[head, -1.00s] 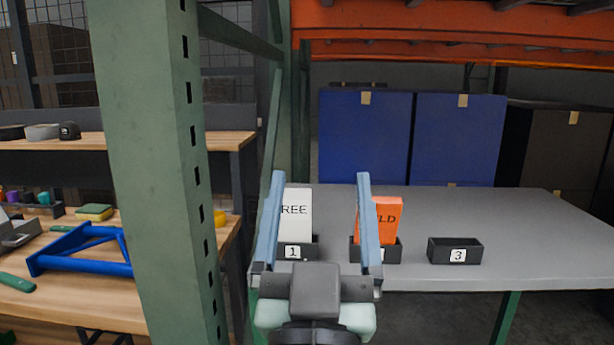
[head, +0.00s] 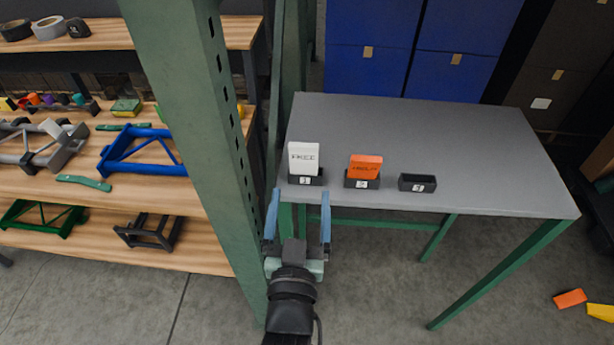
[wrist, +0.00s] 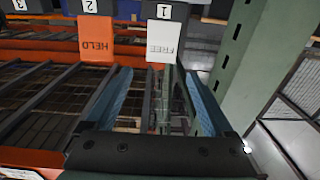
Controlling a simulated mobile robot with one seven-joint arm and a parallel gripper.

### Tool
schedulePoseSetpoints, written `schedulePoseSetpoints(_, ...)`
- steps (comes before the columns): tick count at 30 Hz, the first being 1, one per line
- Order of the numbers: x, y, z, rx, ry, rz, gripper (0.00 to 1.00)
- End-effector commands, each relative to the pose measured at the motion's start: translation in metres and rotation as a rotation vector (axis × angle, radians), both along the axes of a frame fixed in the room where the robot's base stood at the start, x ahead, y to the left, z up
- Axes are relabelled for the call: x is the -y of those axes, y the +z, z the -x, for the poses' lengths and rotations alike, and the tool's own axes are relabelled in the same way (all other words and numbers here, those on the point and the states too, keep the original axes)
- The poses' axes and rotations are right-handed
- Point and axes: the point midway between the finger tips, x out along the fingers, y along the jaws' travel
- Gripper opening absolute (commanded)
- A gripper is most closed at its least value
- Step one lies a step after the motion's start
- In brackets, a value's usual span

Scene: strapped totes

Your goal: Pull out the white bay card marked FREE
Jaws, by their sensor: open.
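The white card (head: 304,157), marked FREE, stands upright in the black holder numbered 1 (head: 306,180) near the table's front edge. It shows upside down in the wrist view (wrist: 162,42), its lower end in the holder (wrist: 164,11). My gripper (head: 300,195) is open and empty, in front of holder 1 and apart from the card. In the wrist view the card lies beyond my gripper (wrist: 155,74), roughly in line with the gap between the fingers.
An orange card (head: 366,165) marked HELD stands in holder 2 (head: 362,182), just right. Holder 3 (head: 417,183) is empty. A green rack post (head: 205,120) rises close on the left. The grey table (head: 440,135) is clear behind the holders.

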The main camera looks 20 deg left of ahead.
Motion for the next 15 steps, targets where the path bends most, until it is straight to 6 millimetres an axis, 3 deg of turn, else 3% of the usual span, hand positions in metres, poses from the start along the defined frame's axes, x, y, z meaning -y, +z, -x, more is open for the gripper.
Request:
schedulePoseSetpoints(7,-0.004,-0.005,0.009,-0.032,0.014,0.009,0.88)
schedulePoseSetpoints(15,-0.013,-0.006,-0.019,-0.028,0.014,0.008,0.88)
